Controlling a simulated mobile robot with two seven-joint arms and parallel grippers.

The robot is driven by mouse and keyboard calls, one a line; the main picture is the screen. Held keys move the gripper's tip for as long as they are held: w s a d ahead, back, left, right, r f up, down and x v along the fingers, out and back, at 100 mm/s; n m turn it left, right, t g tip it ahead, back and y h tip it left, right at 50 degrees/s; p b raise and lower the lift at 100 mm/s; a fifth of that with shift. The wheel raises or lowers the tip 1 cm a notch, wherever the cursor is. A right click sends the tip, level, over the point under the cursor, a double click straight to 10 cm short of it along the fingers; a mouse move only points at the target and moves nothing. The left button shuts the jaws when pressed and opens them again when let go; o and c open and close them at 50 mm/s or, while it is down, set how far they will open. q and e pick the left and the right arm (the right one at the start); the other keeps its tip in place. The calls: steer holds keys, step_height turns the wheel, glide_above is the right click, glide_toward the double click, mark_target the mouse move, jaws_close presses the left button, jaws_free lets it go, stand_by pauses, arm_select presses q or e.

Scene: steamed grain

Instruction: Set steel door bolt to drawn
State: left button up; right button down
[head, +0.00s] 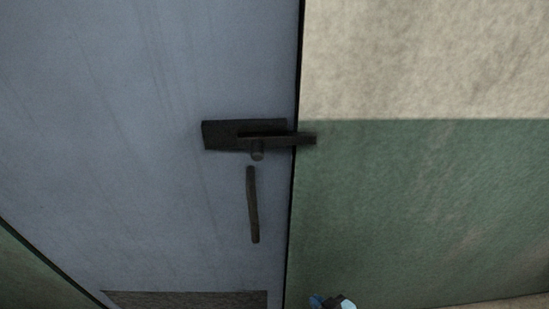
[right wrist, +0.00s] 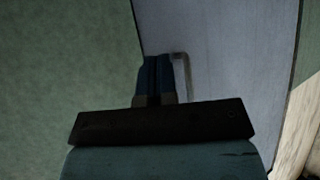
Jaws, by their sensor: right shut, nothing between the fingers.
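The steel door bolt (head: 222,136) is a dark plate on the grey-blue door, near its right edge. Its bar (head: 305,140) reaches right across the door edge gap and overlaps the green wall. A small round knob (head: 257,152) hangs below the bar. My right gripper (head: 331,303) shows only in part at the bottom edge of the head view, well below the bolt and right of the door edge. In the right wrist view its blue fingers (right wrist: 154,80) are together and hold nothing. My left gripper is not in view.
A dark vertical handle (head: 252,205) is fixed to the door (head: 150,120) below the bolt. A bar like a handle (right wrist: 183,75) shows just beyond my fingers in the right wrist view. The wall (head: 420,210), green below and beige above, is clear beside the bolt.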

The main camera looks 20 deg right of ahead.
steer(key=w+r+m+t+y+b, duration=0.4)
steer(key=w+r+y+b, duration=0.35)
steer(key=w+r, duration=0.6)
steer(key=d+r+m+g+y+b, duration=0.1)
steer(key=d+r+g+y+b, duration=0.1)
steer(key=r+y, duration=0.4)
steer(key=d+r+m+g+y+b, duration=0.1)
steer(key=d+r+g+y+b, duration=0.2)
steer(key=r, duration=0.6)
steer(key=d+g+y, duration=0.1)
steer(key=g+y, duration=0.1)
steer(key=g, duration=0.1)
steer(key=shift+w+d+g+y, duration=0.2)
steer(key=shift+d+g+y, duration=0.1)
steer(key=shift+g+y, duration=0.1)
steer(key=p+x, duration=0.2)
steer(key=x, duration=1.2)
